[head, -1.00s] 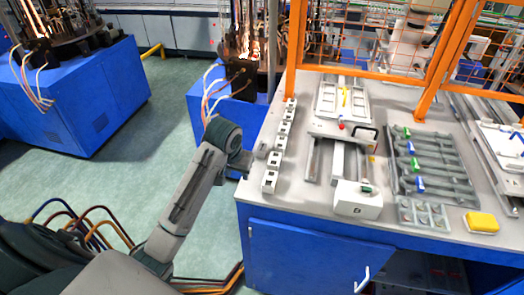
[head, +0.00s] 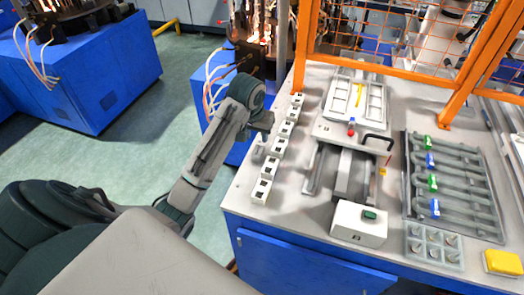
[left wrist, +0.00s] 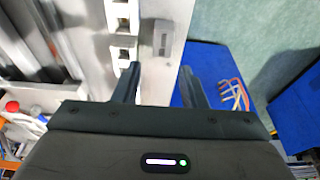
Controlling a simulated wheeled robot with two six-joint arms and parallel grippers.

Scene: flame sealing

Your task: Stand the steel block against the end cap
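A small grey block (left wrist: 163,38), likely the steel block, lies near the bench's left edge beside the row of white pieces. It also shows small in the head view (head: 258,152). My left gripper (left wrist: 158,88) has its two dark fingers apart with nothing between them. In the head view it (head: 262,122) hangs over the bench's left edge, a little behind the grey block. I cannot tell for sure which part is the end cap. A white box (head: 358,224) closes the front end of the rail fixture. My right gripper is out of view.
White pieces with dark openings (head: 262,190) stand in a row along the bench's left side. A grey rack with green and blue tags (head: 470,180) and a yellow block (head: 503,263) are to the right. An orange mesh fence (head: 400,72) runs along the back.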

